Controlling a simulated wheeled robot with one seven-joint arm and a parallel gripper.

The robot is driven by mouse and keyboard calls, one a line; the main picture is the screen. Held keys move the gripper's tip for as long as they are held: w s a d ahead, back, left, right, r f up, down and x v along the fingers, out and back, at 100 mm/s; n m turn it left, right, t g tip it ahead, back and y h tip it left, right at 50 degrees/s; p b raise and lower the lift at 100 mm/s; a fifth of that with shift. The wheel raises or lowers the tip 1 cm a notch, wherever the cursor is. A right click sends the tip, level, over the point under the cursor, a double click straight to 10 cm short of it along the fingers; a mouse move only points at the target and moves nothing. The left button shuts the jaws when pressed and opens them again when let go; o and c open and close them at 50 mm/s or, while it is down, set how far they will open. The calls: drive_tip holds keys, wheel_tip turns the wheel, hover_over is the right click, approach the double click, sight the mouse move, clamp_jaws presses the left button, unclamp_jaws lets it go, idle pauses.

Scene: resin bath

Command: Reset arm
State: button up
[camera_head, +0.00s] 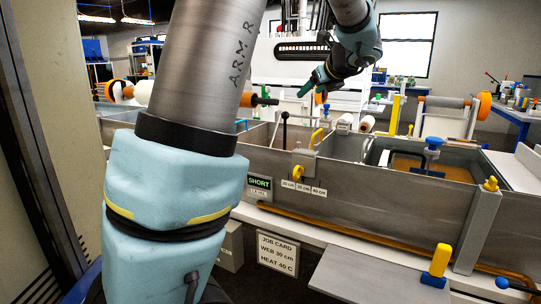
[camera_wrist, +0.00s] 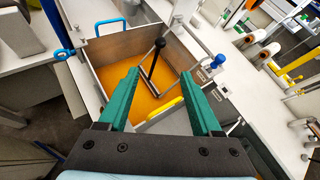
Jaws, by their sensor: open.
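My gripper (camera_head: 314,84) is raised above the back part of the bath at the upper middle of the head view. In the wrist view its two green fingers (camera_wrist: 160,78) are spread apart with nothing held between them. Below them is a tank (camera_wrist: 88,62) of orange liquid (camera_wrist: 115,70). A black-topped lever (camera_wrist: 158,46) shows beyond the fingertips, apart from them. My arm covers the left middle of the head view and hides part of the bath.
The long grey bath (camera_head: 370,200) crosses the head view. A yellow handle (camera_head: 440,260) stands at lower right.

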drive_tip(key=s+a+f+n+g+h, duration=0.1)
drive_tip(key=s+a+f+n+g, duration=0.2)
drive_tip(key=s+a+f+n, duration=0.35)
drive_tip(key=s+a+f+n+g, duration=0.35)
drive_tip(key=a+f+n, duration=0.3)
drive_tip(key=f, duration=0.35)
drive_tip(key=s+a+f+n+g+h, duration=0.1)
drive_tip(key=s+a+f+n, duration=0.1)
drive_tip(key=s+f+n, duration=0.3)
drive_tip(key=s+a+f+n+g+h, duration=0.2)
drive_tip(key=s+a+f+n, duration=0.1)
drive_tip(key=s+n, duration=0.7)
drive_tip(key=shift+s+a+f+n+b, duration=0.25)
drive_tip(key=shift+s+f+n+b, duration=0.2)
drive_tip(key=shift+f, duration=0.4)
